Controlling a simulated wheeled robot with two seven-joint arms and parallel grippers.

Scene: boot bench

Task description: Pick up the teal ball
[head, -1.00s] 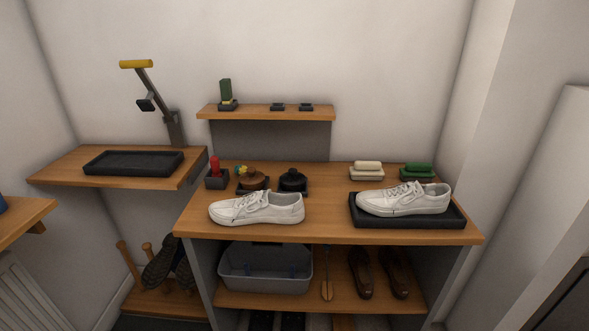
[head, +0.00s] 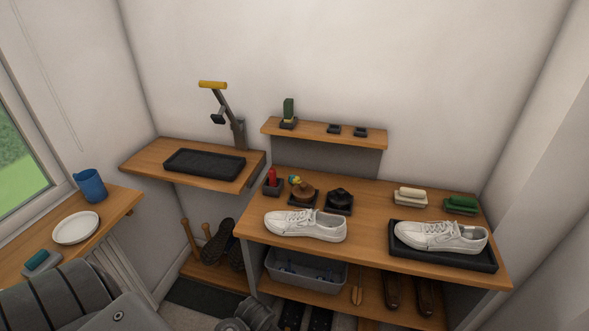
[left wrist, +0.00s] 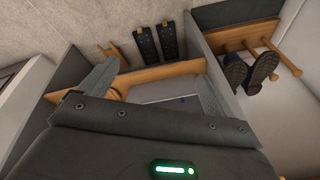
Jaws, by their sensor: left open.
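I cannot make out a whole teal ball for certain. A small teal and yellow thing (head: 295,181) shows on the bench top behind a brown round-knobbed object (head: 303,192), partly hidden by it. My left arm comes in at the lower left of the head view. In the left wrist view a grey finger of my left gripper (left wrist: 100,82) shows beyond the dark housing. Nothing is seen held, and the gripper is well away from the teal and yellow thing. My right gripper is in neither view.
White shoes (head: 305,226) and a black tray (head: 492,262) take up the bench front. A grey crate (head: 318,270) sits on the shelf below. At left, a side shelf (head: 122,207) holds a blue mug (head: 90,185), a white plate (head: 76,228) and a teal-topped block (head: 37,260).

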